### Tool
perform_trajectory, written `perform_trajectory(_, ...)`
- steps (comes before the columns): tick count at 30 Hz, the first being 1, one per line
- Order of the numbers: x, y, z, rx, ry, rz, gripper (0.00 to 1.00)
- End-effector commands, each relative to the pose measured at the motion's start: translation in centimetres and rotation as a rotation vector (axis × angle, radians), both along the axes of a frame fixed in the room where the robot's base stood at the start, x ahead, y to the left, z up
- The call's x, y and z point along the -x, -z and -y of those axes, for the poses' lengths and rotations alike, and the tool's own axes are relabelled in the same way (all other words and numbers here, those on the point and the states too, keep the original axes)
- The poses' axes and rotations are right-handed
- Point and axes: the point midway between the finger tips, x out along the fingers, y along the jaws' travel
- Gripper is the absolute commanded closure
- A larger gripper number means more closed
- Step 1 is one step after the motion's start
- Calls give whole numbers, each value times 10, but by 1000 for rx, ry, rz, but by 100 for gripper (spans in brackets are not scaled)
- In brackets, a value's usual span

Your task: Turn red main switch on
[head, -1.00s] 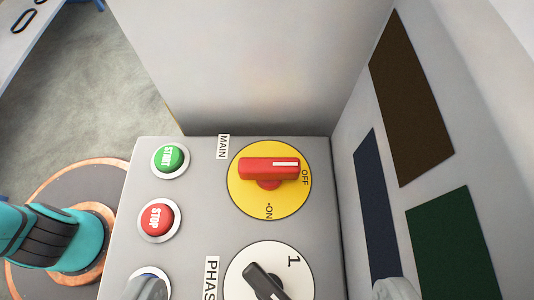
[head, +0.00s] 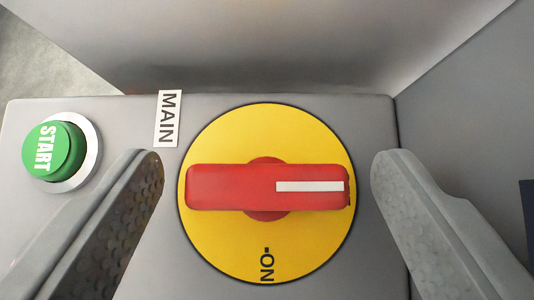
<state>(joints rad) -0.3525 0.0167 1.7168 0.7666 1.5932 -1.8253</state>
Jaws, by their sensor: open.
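The red main switch (head: 225,187) is a bar-shaped handle on a round yellow dial (head: 265,130). Its white mark points to the right of the picture, where the earlier view shows OFF; the ON label (head: 267,265) is at the bottom of the dial. My gripper (head: 268,172) is open, with one grey finger left of the dial and one right of it. The handle lies lengthwise between the two fingertips, and I see gaps at both ends. The OFF label is hidden now.
A green START button (head: 52,150) sits left of the dial on the grey panel (head: 300,97). A MAIN label (head: 168,118) is beside the dial. A grey wall (head: 270,45) rises behind the panel and another (head: 470,110) stands at the right.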

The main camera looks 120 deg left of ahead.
Motion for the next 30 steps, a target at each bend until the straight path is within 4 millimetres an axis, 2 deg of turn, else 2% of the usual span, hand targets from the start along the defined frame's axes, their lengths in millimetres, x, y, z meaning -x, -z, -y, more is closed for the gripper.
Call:
perform_trajectory(8, 0, 1, -1, 0, 0, 0, 27)
perform_trajectory(15, 0, 1, 0, 0, 0, 0, 72)
perform_trajectory(23, 1, 0, 0, 0, 22, -1, 72)
perform_trajectory(30, 2, 0, 1, 0, 133, 2, 72)
